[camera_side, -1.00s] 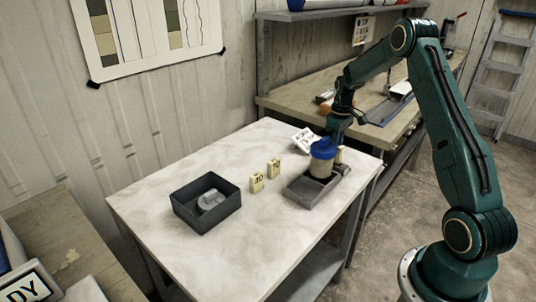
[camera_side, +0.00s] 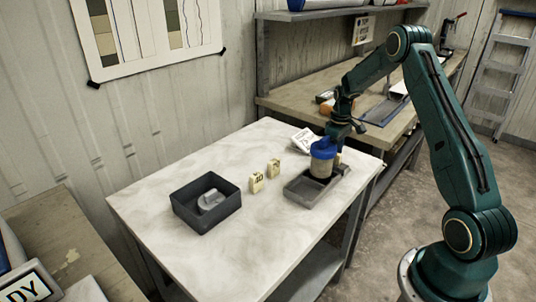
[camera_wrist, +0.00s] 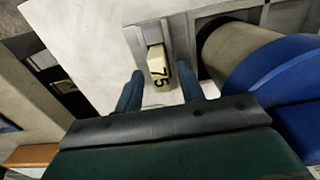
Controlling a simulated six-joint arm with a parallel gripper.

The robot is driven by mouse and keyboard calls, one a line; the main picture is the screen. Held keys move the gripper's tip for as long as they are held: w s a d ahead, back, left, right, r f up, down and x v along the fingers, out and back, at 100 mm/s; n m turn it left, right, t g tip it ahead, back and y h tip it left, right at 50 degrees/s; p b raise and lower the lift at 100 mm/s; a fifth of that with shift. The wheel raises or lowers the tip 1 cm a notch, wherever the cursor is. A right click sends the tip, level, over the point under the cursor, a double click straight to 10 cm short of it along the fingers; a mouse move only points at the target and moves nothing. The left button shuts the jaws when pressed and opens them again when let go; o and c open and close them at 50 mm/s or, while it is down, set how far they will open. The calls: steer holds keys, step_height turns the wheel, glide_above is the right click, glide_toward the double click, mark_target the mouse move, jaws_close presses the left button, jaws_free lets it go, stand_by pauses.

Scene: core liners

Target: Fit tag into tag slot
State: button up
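A cream tag (camera_wrist: 158,66) marked 75 stands at a narrow grey tag slot (camera_wrist: 134,36) beside the tray. How deep it sits is hard to tell. My gripper (camera_wrist: 160,71) is open, with one finger on each side of the tag and a visible gap to both. In the side view, my gripper is just above and behind the blue-capped core liner (camera_side: 322,160), which stands in the grey tray (camera_side: 303,190) and partly hides the tag. Two other cream tags (camera_side: 257,182) (camera_side: 274,168) stand on the table left of the tray.
A dark open box (camera_side: 207,220) with a grey piece in it stands at the left of the white table (camera_side: 160,225). A white printed card (camera_side: 304,140) lies behind the tray. The liner's blue cap (camera_wrist: 285,75) is close on my gripper's right. A workbench (camera_side: 300,95) stands behind.

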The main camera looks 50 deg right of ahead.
steer(key=shift+r, duration=0.15)
step_height(320, 180, up, 12)
stand_by(0.7)
stand_by(0.5)
steer(key=s+a+r+t+h, duration=0.1)
steer(key=s+a+r, duration=0.3)
steer(key=a+r, duration=0.45)
steer(key=s+a+r+t, duration=0.25)
steer(key=a+r, duration=0.35)
steer(key=a, duration=0.6)
steer(key=s+a+t, duration=0.1)
steer(key=s+a, duration=0.5)
steer(key=s, duration=0.3)
steer(key=s+a+f+t+y, duration=0.1)
steer(key=s+a, duration=0.5)
steer(key=s, duration=0.3)
